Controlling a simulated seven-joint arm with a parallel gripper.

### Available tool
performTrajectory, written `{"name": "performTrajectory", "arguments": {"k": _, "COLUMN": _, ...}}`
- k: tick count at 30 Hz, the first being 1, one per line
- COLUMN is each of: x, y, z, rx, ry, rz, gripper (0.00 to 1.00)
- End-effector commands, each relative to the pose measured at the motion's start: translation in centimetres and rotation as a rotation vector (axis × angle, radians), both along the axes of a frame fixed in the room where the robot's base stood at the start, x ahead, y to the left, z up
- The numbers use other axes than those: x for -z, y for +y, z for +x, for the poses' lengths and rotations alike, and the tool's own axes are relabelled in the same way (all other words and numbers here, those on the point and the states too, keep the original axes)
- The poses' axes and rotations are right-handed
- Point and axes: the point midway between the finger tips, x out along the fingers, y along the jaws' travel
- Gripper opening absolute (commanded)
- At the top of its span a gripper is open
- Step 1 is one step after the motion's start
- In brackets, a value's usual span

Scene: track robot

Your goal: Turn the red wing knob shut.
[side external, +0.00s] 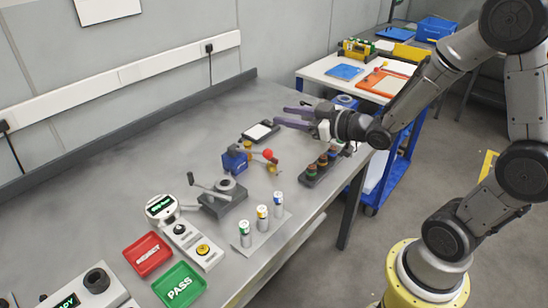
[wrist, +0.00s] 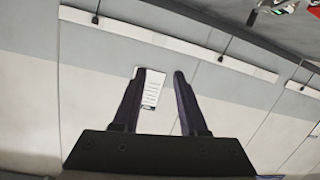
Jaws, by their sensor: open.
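A small red knob (side external: 267,154) sits on the right side of a blue block fixture (side external: 235,158) in the middle of the bench, with orange-yellow parts around it. It is too small to tell its wing shape or how far it is turned. My gripper (side external: 280,117) is above the bench, behind and to the right of the fixture in the side view, apart from it. Its two purple fingers are spread with nothing between them. In the wrist view the open fingers (wrist: 160,72) point at the wall, and I cannot make out the red knob there.
A grey vice-like device (side external: 224,200) with a handle stands left of the fixture. A rack of dark cylinders (side external: 320,168) stands to the right. Several batteries (side external: 262,218) stand in front. Red (side external: 147,253) and green (side external: 180,287) trays lie at the front left.

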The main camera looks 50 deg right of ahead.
Motion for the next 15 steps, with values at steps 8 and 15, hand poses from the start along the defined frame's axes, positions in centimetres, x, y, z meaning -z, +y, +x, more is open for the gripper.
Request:
{"name": "performTrajectory", "arguments": {"k": 8, "x": 13.1, "y": -3.7, "z": -3.1, "rx": 0.079, "ry": 0.178, "rz": 0.163, "gripper": 0.42}}
{"name": "performTrajectory", "arguments": {"k": 15, "x": 15.0, "y": -5.0, "z": -3.3, "rx": 0.121, "ry": 0.214, "rz": 0.184, "gripper": 0.42}}
